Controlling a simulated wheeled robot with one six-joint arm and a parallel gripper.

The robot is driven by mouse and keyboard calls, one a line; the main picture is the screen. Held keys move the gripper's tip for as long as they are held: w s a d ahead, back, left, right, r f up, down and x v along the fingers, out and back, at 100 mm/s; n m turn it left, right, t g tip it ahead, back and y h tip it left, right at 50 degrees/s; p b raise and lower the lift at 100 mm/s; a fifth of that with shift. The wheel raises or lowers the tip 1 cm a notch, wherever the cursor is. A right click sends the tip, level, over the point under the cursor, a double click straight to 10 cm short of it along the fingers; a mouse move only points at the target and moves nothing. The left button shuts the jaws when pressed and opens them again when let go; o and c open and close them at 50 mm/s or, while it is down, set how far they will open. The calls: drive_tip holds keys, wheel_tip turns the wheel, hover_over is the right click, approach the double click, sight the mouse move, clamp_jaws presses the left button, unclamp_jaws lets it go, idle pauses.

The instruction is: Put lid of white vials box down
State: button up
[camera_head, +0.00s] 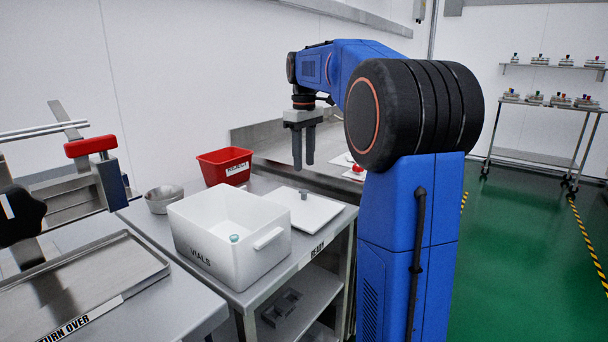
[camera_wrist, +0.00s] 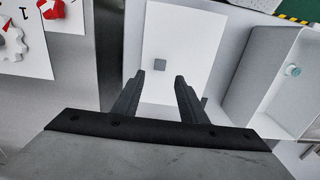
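The white lid (camera_head: 316,212) lies flat on the steel table, to the right of the white vials box in the head view. It has a small grey knob (camera_head: 303,194) on top. The lid (camera_wrist: 186,30) and its knob (camera_wrist: 160,64) also show in the wrist view, just ahead of the fingers. The white vials box (camera_head: 226,250) stands open, with a vial with a teal cap (camera_head: 234,238) inside; the box shows at the right in the wrist view (camera_wrist: 240,82). My gripper (camera_head: 304,168) points down above the lid, fingers apart and empty, clear of the knob.
A red reject bin (camera_head: 224,166) and a metal bowl (camera_head: 164,200) stand behind the box. A metal tray (camera_head: 84,284) lies on the left table. A counter with white sheets and red parts (camera_wrist: 58,28) adjoins. Shelves with racks (camera_head: 550,100) stand far right.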

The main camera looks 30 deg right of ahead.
drive_tip(key=shift+r, duration=1.5)
